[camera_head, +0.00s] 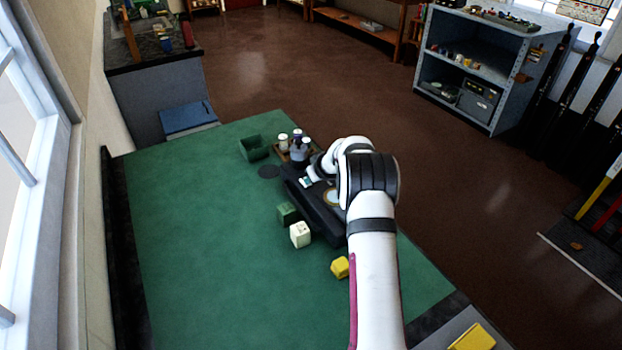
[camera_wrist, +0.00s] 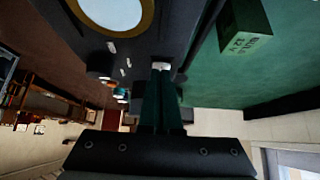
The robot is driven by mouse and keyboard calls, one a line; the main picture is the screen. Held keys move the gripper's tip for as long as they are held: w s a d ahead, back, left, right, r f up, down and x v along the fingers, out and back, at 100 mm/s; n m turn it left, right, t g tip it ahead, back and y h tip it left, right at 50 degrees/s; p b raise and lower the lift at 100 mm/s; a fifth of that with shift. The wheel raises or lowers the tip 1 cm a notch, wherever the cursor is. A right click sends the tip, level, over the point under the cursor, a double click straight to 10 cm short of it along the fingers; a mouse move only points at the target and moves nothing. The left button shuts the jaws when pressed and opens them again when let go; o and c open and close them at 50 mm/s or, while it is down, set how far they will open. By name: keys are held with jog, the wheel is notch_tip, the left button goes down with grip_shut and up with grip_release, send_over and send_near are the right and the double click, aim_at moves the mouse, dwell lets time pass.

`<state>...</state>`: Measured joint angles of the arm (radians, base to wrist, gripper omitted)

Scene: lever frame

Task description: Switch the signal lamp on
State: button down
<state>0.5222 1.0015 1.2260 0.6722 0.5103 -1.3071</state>
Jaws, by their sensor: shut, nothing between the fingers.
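A dark lever frame (camera_head: 318,212) lies on the green table, partly hidden behind my arm in the head view. A round pale disc with a gold rim, which may be the signal lamp (camera_wrist: 112,12), sits on its face; it also shows in the head view (camera_head: 332,197). My gripper (camera_wrist: 162,70) is shut and empty, its fingertips close over the frame's dark face by a small white piece. I cannot tell whether they touch. Small white marks and dark knobs (camera_wrist: 98,68) show left of the fingers in the wrist view.
A green block (camera_head: 287,213) with lettering (camera_wrist: 246,38), a cream block (camera_head: 300,234) and a yellow block (camera_head: 340,267) stand beside the frame. Several bottles (camera_head: 299,150) and a green open box (camera_head: 254,148) stand behind it. The table's left side (camera_head: 190,240) is clear.

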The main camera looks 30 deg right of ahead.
aim_at(312, 191)
jog(key=shift+s+f, duration=0.15)
jog(key=shift+f, duration=0.25)
jog(key=shift+r, duration=0.2)
jog(key=shift+r, duration=0.65)
jog(key=shift+r, duration=0.45)
jog(key=r, duration=0.3)
jog(key=shift+s+r, duration=0.2)
jog(key=shift+r, duration=0.1)
jog(key=s+r, duration=0.5)
jog(key=s, duration=0.3)
jog(key=shift+r, duration=0.35)
